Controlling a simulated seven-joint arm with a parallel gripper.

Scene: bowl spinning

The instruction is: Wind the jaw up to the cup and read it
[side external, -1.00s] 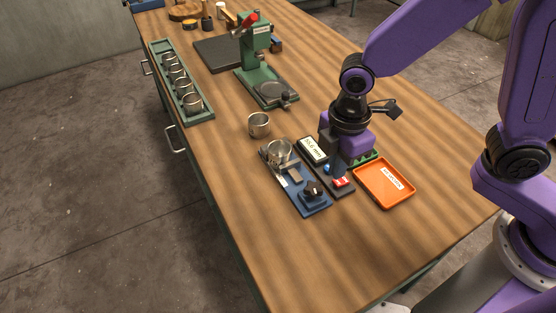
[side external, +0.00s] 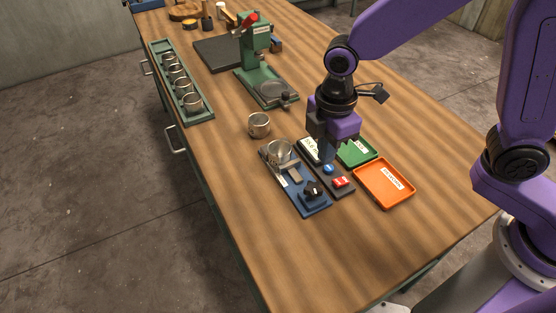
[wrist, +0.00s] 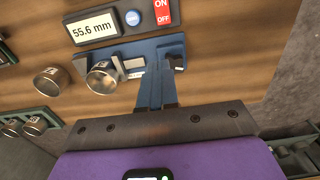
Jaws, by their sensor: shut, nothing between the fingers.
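The blue gauge (side external: 315,205) lies on the bench with a metal cup (side external: 279,153) at its far end; the cup also shows in the wrist view (wrist: 102,80). A grey jaw block (side external: 295,175) sits beside the cup; I cannot tell whether they touch. A black knob (side external: 314,188) is at the gauge's near end. The readout (wrist: 91,28) shows 55.6 mm in the wrist view, with a blue button (wrist: 132,18) and red on/off switch (wrist: 162,12) beside it.
A loose cup (side external: 259,125) stands behind the gauge. A green tray (side external: 357,152) and an orange tray (side external: 384,184) lie right of the readout. A green press (side external: 258,65) and a rack of several cups (side external: 182,85) stand farther back. The bench front is clear.

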